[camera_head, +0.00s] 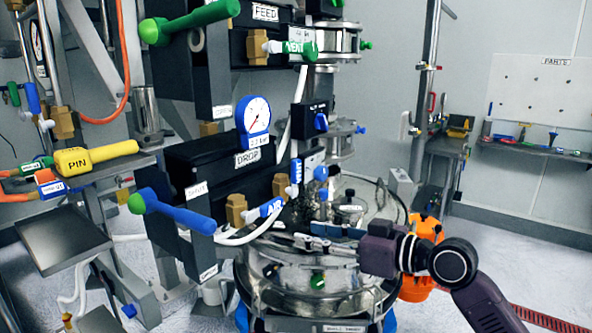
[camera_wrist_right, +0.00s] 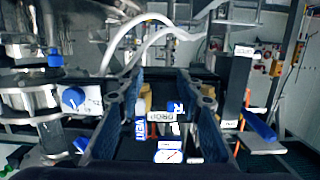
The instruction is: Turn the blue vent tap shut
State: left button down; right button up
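The blue vent tap (camera_head: 295,174) has a short blue handle with a white VENT label, upright beside a brass valve body in front of the black DROP unit (camera_head: 215,170). In the right wrist view the vent tap (camera_wrist_right: 140,128) shows beyond the fingers, near the left finger. My right gripper (camera_head: 308,240) reaches in from the right, below and right of the tap, over the steel vessel. In the wrist view its two fingers (camera_wrist_right: 160,88) stand wide apart with nothing held between them. I cannot tell its exact distance from the tap. My left gripper is not in view.
A blue AIR tap (camera_head: 264,209) lies just left and below. A pressure gauge (camera_head: 253,115), a long blue lever (camera_head: 175,212), a green VENT tap (camera_head: 290,47) and pale hoses crowd the rig. The round steel vessel (camera_head: 280,275) stands below. Open floor lies to the right.

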jog(key=t+y, duration=0.1)
jog(key=y, duration=0.1)
send_near(299, 170)
jog(key=x, duration=0.3)
jog(key=p+x, duration=0.3)
jog(key=x, duration=0.4)
jog(key=shift+r, duration=0.1)
jog(key=shift+w+a, duration=0.3)
jog(key=shift+c, duration=0.2)
grip_shut()
